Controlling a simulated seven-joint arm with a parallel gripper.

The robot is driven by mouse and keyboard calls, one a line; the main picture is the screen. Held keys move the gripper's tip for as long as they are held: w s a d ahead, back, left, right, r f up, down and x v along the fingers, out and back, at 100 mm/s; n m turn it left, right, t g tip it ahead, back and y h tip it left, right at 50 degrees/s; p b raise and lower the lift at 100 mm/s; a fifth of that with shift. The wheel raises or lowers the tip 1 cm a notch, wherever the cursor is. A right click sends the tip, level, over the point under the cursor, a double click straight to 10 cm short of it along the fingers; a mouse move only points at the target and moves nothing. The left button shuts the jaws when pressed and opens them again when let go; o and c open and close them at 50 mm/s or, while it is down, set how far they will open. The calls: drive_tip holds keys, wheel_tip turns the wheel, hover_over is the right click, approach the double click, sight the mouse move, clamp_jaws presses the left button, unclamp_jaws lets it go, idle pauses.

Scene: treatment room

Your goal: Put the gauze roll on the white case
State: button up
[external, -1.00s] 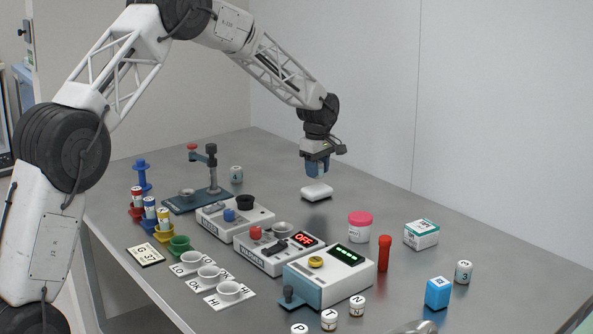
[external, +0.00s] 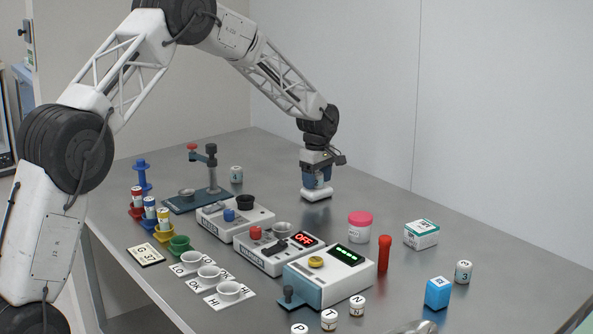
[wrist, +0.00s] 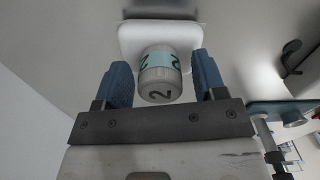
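The white case (external: 316,196) is a low, rounded white block on the grey table, below my gripper (external: 316,180). In the wrist view the case (wrist: 129,38) lies just beyond my fingertips. A small white roll with a pale blue band and a "2", which I take as the gauze roll (wrist: 160,75), sits between the two blue fingers of my gripper (wrist: 162,80) and over the case. Narrow gaps show on both sides of the roll, so the fingers look open around it. In the external view the fingers hide the roll. Whether it touches the case is hard to tell.
A pink-lidded jar (external: 360,226) stands to the right of the case. Box-shaped devices, one with a red "OFF" display (external: 304,240), stand in front. A stand (external: 212,170) and a small roll marked 4 (external: 236,174) are to the left. Table behind the case is clear.

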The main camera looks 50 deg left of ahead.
sight(317, 173)
drive_tip(key=shift+r, duration=0.2)
wheel_tip(317, 173, up, 12)
idle(0.8)
idle(0.5)
drive_tip(key=s+d+r+m, duration=0.3)
drive_tip(key=s+d+r, duration=0.3)
drive_tip(key=s, duration=0.3)
drive_tip(key=s+d+r+m+t, duration=0.1)
drive_tip(key=s+d+r+m, duration=0.2)
drive_tip(key=s+d+r, duration=0.45)
drive_tip(key=s+d+r+m, duration=0.3)
drive_tip(key=s+d+r, duration=0.2)
drive_tip(key=s, duration=0.6)
drive_tip(key=s+d+f+m, duration=0.1)
drive_tip(key=s+d+m, duration=0.2)
drive_tip(key=s, duration=0.9)
drive_tip(key=s+d+f+m+t, duration=0.1)
drive_tip(key=s+d+f+m, duration=0.1)
drive_tip(key=s, duration=1)
drive_tip(key=s+d+f+m, duration=0.2)
drive_tip(key=s+d+m, duration=0.3)
drive_tip(key=s, duration=0.7)
drive_tip(key=shift+s+m+t, duration=0.15)
drive_tip(key=shift+m+t, duration=0.15)
drive_tip(key=shift+m, duration=0.2)
